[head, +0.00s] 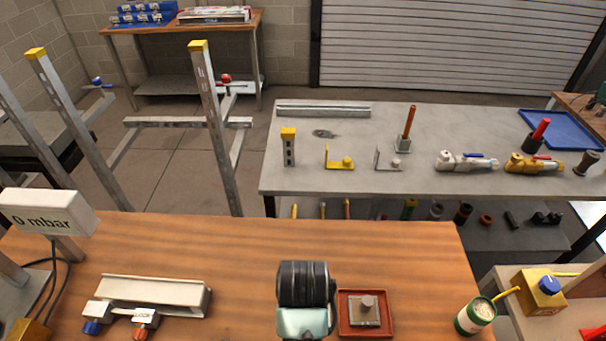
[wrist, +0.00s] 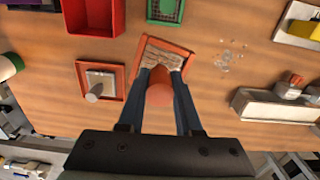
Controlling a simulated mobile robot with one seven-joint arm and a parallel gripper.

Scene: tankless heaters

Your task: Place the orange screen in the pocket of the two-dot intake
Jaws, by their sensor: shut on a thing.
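In the wrist view my gripper (wrist: 163,75) is shut on the orange handle (wrist: 160,90) of the orange screen. Its two dark fingers stand on either side of this handle. A square orange frame (wrist: 137,62) with a pale, patterned inside shows just beyond the fingertips. I cannot tell whether this frame is the screen's own edge or a tray under it. In the head view my dark wrist (head: 304,284) hides the fingers and the screen. I cannot make out the two-dot intake or its dots in either view.
A red tray (head: 388,331) holds a grey square plate with a knob (head: 366,303), right of my wrist. A long pale bar (head: 150,291) with blue and orange fittings lies left. A green can (head: 468,322) stands right. A green-framed piece (wrist: 165,18) lies beyond the orange frame.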

